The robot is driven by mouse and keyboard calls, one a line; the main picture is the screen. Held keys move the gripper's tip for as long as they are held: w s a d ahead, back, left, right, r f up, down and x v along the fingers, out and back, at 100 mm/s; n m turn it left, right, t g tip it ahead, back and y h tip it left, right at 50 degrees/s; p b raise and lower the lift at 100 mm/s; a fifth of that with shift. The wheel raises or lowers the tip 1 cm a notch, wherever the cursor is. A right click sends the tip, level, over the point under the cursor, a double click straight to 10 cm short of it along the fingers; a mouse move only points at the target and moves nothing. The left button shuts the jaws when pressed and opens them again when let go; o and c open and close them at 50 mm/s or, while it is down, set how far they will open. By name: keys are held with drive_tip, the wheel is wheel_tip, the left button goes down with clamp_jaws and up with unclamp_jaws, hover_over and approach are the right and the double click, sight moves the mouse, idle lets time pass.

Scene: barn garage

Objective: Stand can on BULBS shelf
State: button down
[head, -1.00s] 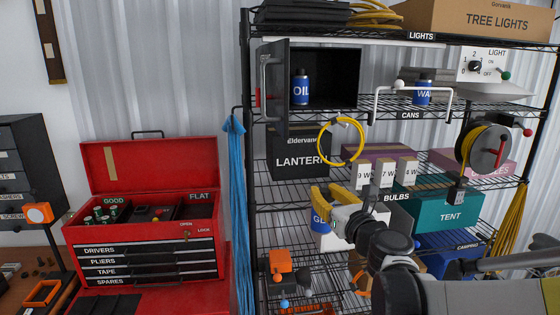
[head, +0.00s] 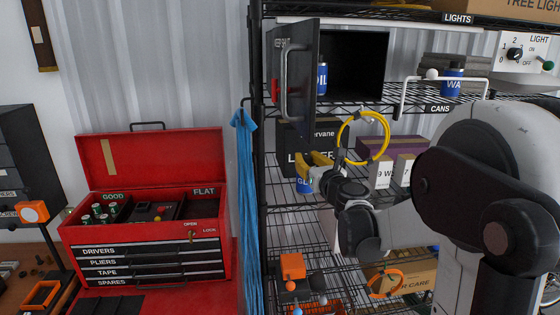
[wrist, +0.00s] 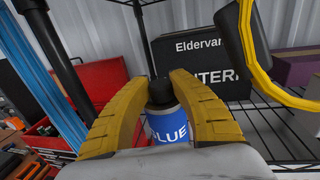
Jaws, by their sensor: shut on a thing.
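My gripper (head: 318,162) has its yellow fingers shut on a blue can (head: 304,186) with a dark cap. In the wrist view the can (wrist: 165,128) sits between the fingers; its partly covered label ends in "LUE". It looks about upright, in front of the black lantern box (head: 289,140) near the left end of the shelving. The wire shelf (wrist: 285,128) under that box is the one labelled BULBS earlier; my arm hides that label now. I cannot tell whether the can touches the shelf.
White bulb boxes (head: 381,172) stand right of the lantern box. A yellow ring (head: 372,158) hangs above, close to my gripper. The black rack post (head: 257,150) and blue cord (head: 243,200) are at left. An open-doored cabinet (head: 357,75) holds an OIL can (head: 322,78).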

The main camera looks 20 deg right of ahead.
drive_tip(key=w+f, duration=0.2)
drive_tip(key=w, duration=0.1)
drive_tip(key=w+f, duration=0.1)
drive_tip(key=shift+w+d+f+p, duration=0.2)
drive_tip(key=shift+w+d+p, duration=0.1)
drive_tip(key=shift+w+p, duration=0.05)
drive_tip(key=c, duration=1.6)
unclamp_jaws()
drive_tip(key=shift+f, duration=0.2)
drive_tip(key=o, duration=0.4)
drive_tip(key=shift+s+r, duration=0.1)
